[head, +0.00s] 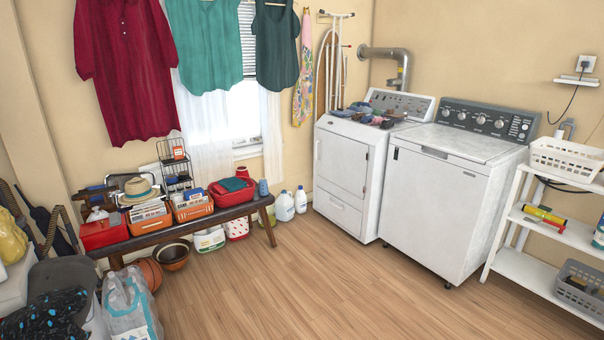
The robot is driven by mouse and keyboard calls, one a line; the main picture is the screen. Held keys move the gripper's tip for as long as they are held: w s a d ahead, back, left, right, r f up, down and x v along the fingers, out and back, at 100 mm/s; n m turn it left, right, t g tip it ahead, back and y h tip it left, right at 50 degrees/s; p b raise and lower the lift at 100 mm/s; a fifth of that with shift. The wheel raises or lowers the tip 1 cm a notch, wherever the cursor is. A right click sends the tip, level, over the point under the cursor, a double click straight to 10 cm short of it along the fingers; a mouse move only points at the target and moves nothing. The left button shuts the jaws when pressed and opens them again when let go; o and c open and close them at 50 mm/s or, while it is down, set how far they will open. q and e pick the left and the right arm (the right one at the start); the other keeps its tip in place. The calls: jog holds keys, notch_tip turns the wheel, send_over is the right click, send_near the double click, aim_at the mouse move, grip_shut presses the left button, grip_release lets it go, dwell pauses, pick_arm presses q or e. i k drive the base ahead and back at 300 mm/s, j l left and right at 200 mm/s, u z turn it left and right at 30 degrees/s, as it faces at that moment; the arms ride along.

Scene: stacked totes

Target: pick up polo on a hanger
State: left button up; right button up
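Garments hang high along the back wall and window. A long maroon short-sleeved top with a buttoned placket (127,75) hangs at the left; it looks closest to a polo, though its top edge is cut off by the frame. A teal short-sleeved top (206,45) hangs to its right, on what looks like a hanger. A dark green sleeveless top (276,47) hangs further right. I cannot tell for sure which is the polo. Neither of my grippers is in view.
A wooden bench (190,226) with baskets and a red box stands below the garments. A basketball (149,273), a pot and bags crowd the floor at left. A white dryer (345,165), washer (435,200) and shelf (550,279) stand right. The middle floor is clear.

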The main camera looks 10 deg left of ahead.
aim_at(127, 48)
jog(key=i+j+u, duration=0.2)
jog(key=i, duration=0.5)
jog(key=i+u, duration=0.2)
jog(key=i, duration=0.45)
jog(key=i+l+u, duration=0.2)
jog(key=i, duration=0.5)
jog(key=i+u, duration=0.2)
jog(key=i, duration=0.5)
